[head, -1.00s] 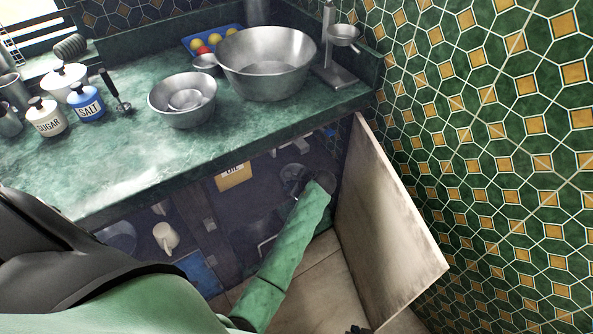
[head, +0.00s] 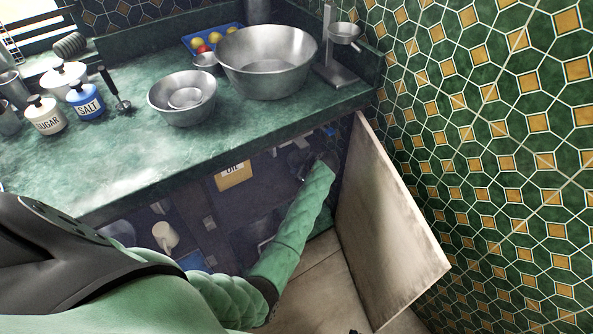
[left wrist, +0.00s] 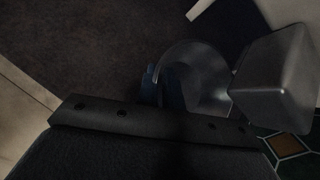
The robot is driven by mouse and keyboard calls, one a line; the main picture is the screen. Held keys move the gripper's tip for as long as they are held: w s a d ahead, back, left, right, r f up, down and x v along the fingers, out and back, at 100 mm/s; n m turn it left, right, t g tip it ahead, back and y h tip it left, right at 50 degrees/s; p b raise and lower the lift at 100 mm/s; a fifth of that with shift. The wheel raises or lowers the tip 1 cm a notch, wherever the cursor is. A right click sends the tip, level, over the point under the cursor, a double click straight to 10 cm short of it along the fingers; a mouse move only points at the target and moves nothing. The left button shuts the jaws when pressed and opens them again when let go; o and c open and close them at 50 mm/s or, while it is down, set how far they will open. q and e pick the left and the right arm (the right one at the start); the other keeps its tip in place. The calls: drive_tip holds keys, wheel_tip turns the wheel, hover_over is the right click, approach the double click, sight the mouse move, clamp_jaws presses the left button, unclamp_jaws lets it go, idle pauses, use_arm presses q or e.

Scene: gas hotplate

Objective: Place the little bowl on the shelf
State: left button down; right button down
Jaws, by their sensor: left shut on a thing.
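The little bowl (left wrist: 205,75) is a grey, round metal bowl in the left wrist view. My left gripper (left wrist: 161,88) is shut on its rim, with blue-grey fingertips at the bowl's left wall. In the head view my green left arm reaches under the counter into the open cabinet, and the left gripper (head: 306,165) is a dim shape at its end. The bowl is hard to make out there. A dark shelf surface (left wrist: 90,45) lies behind the bowl in the left wrist view; contact between them cannot be told. My right gripper is not in view.
The open cabinet door (head: 385,215) stands close to the right of my arm. A yellow box (head: 233,175) and a white mug (head: 165,236) are inside the cabinet. A grey metal block-shaped thing (left wrist: 275,80) is close beside the bowl. Metal bowls (head: 267,65) stand on the counter (head: 130,150).

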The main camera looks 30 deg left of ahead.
use_arm(q)
drive_tip(key=shift+f, duration=0.15)
drive_tip(key=c, duration=1.5)
unclamp_jaws()
